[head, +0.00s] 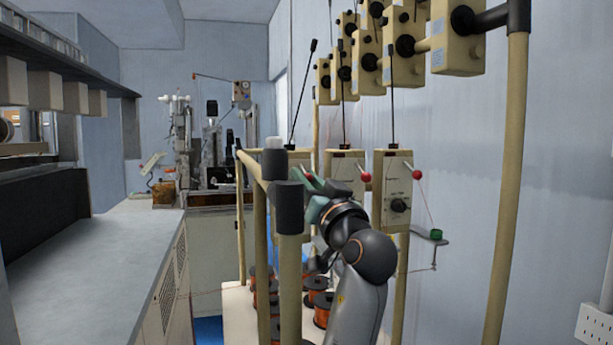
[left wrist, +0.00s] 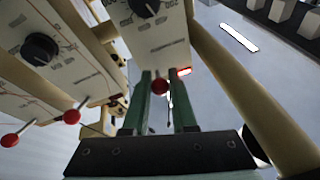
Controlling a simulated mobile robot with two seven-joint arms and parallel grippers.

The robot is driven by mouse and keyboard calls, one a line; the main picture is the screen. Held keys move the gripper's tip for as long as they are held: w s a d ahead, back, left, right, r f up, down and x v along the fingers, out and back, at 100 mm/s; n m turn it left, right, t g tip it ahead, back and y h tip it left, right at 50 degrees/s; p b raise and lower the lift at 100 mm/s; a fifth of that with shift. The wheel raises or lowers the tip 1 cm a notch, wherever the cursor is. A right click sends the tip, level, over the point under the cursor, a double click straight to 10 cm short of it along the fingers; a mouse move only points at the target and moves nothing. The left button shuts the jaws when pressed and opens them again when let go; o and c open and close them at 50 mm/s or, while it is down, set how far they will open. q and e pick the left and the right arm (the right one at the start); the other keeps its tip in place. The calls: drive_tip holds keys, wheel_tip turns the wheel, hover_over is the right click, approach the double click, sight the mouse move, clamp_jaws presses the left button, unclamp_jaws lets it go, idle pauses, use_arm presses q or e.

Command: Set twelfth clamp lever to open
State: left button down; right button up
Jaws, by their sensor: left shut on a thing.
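My left gripper (head: 311,183) has green fingers and is at the front-left tension box of the row. In the left wrist view its two fingers (left wrist: 172,88) stand either side of the red ball knob of a clamp lever (left wrist: 160,86), shut on it. In the head view this lever is mostly hidden by the fingers. Two other clamp levers with red knobs, (head: 365,177) and (head: 417,174), stick out from neighbouring boxes. They also show in the left wrist view, (left wrist: 71,116) and (left wrist: 10,140). No number on the levers is readable. My right gripper is not in view.
Cream posts with black caps (head: 289,215) stand close to my left arm. Copper wire spools (head: 318,284) sit below on a pale base. More boxes (head: 409,45) with black knobs hang above. A long grey bench (head: 90,260) runs along the left.

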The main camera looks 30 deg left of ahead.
sight(306, 173)
use_arm(q)
drive_tip(key=h+p, duration=0.1)
drive_tip(key=r+g+p, duration=0.1)
drive_tip(key=shift+s+d+r+h+p, duration=0.1)
drive_tip(key=shift+d+r+h+p, duration=0.1)
drive_tip(key=shift+r+h+p, duration=0.15)
drive_tip(key=shift+r+g+h+p, duration=0.1)
drive_tip(key=shift+g+h+p, duration=0.2)
drive_tip(key=shift+h+p, duration=0.05)
drive_tip(key=shift+r+m+g+h, duration=0.45)
drive_tip(key=shift+g+h, duration=0.25)
drive_tip(key=shift+h, duration=0.3)
drive_tip(key=shift+a+r+g+h, duration=0.1)
drive_tip(key=shift+r+g+h, duration=0.25)
drive_tip(key=shift+g+h, duration=0.35)
drive_tip(key=shift+a+r+g+h, duration=0.1)
drive_tip(key=shift+r+g+h, duration=0.3)
drive_tip(key=shift+h, duration=0.5)
drive_tip(key=c, duration=0.7)
unclamp_jaws()
drive_tip(key=shift+c, duration=0.2)
drive_tip(key=shift+f, duration=0.1)
drive_tip(key=b+v, duration=0.1)
drive_tip(key=v, duration=1.1)
drive_tip(key=shift+d+r, duration=0.2)
drive_tip(key=shift+r, duration=0.05)
